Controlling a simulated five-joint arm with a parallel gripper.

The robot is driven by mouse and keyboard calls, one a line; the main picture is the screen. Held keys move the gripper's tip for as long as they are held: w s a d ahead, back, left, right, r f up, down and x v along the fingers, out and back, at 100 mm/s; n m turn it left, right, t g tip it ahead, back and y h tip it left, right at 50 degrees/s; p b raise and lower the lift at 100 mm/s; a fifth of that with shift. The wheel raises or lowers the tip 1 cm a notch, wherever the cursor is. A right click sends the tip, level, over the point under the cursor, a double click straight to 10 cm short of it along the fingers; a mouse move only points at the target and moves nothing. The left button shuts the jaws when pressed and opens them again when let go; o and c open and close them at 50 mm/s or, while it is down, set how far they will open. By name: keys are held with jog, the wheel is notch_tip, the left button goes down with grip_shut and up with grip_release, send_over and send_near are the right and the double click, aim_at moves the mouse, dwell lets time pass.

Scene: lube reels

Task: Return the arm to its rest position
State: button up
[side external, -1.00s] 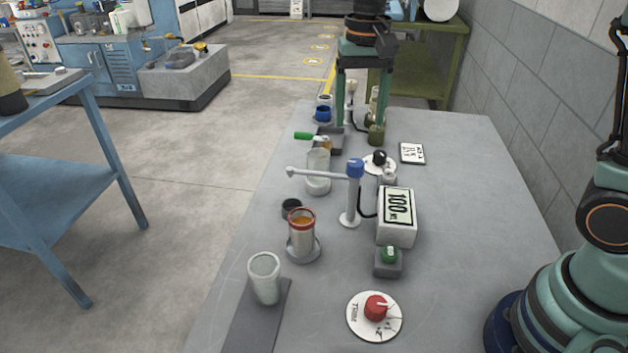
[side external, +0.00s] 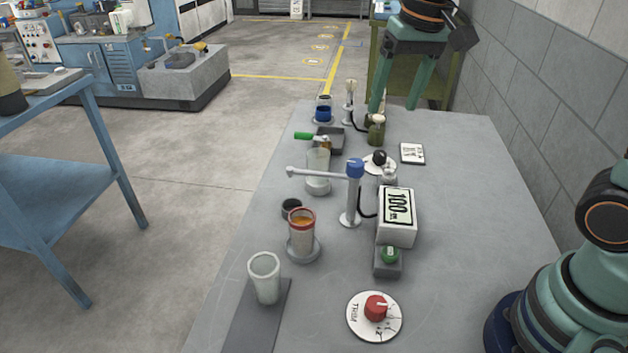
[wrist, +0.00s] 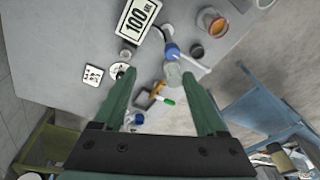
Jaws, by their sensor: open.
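My gripper (side external: 397,106) is open and empty. In the side view it hangs above the far end of the grey table (side external: 470,190), over the back right part. In the wrist view my gripper (wrist: 164,96) shows two green fingers spread wide with nothing held between them. The table's objects lie below and beyond the fingertips, apart from them.
On the table stand a blue-topped dispenser post (side external: 353,190), a white 100 display box (side external: 396,215), an amber-filled cup (side external: 301,235), a clear cup (side external: 265,278), a red dial (side external: 376,308) and a green button (side external: 390,255). A grey wall (side external: 545,110) rises on the right.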

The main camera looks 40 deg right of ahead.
jog(key=s+d+f+n+t, duration=0.2)
jog(key=s+d+n+t, duration=0.1)
jog(key=s, duration=0.4)
jog(key=shift+s+f+n, duration=0.3)
jog(key=shift+f, duration=0.05)
dwell(0.5)
